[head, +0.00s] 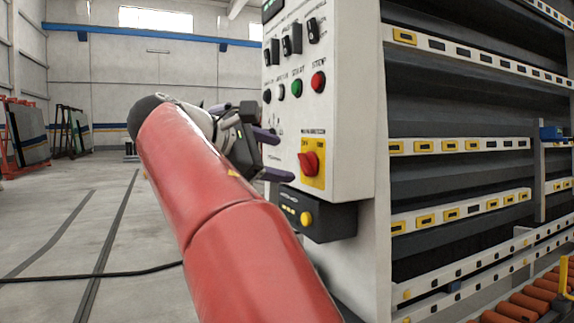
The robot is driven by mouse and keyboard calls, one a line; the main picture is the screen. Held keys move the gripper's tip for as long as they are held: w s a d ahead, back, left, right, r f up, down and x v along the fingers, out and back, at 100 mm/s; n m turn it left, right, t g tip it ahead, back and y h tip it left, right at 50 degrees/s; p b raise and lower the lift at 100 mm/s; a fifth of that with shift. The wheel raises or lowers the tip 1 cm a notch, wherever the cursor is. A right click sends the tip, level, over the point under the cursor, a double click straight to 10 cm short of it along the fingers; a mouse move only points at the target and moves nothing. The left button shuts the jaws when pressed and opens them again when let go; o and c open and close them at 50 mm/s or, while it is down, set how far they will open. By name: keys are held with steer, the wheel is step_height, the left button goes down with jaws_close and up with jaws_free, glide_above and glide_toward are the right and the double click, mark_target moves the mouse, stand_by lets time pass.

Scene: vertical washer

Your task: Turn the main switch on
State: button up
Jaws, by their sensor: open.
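The main switch (310,163) is a red rotary knob on a yellow plate, low on the white control panel (340,100). The writing on its plate is too small to read surely. My gripper (270,154) is open and empty, just left of the switch, with its dark fingers pointing toward the panel. A gap shows between the fingertips and the red knob in the picture; the depth between them is hard to tell. My red arm hides part of the gripper and the lower left of the panel.
Black switches (291,40), a green button (297,88) and a red button (318,81) sit above. A dark box with a yellow button (306,218) juts out below the switch. The washer's slatted rack (460,145) stands at right. A cable (90,276) crosses the open floor at left.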

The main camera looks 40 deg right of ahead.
mark_target(301, 164)
steer(key=x, duration=0.5)
steer(key=shift+d+f, duration=0.1)
steer(key=shift+d, duration=0.2)
steer(key=c, duration=1)
